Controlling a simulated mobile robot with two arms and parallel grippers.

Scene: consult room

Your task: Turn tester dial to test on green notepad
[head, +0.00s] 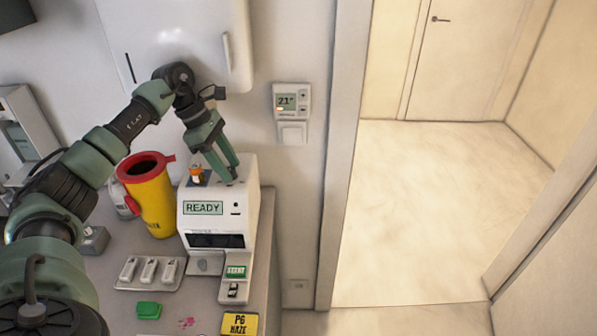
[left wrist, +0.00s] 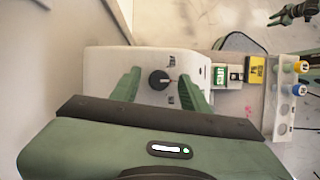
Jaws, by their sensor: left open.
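The white tester (head: 217,215) stands on the counter, its screen reading READY. Its black dial (left wrist: 159,80) shows in the left wrist view with a light pointer mark toward the right; the small labels around it are unreadable. My left gripper (head: 233,173) is over the tester's top, open, with its fingers (left wrist: 160,79) on either side of the dial, apart from it. The dial is hidden in the head view. A small green display or pad (head: 236,271) with unclear text is at the tester's front. What looks like my right gripper (left wrist: 292,14) is at the wrist view's top right.
A yellow sharps bin (head: 154,205) with a red rim stands left of the tester. A tray of white pieces (head: 149,272), a green block (head: 149,310) and a yellow pad (head: 240,324) lie in front. A thermostat (head: 291,100) is on the wall.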

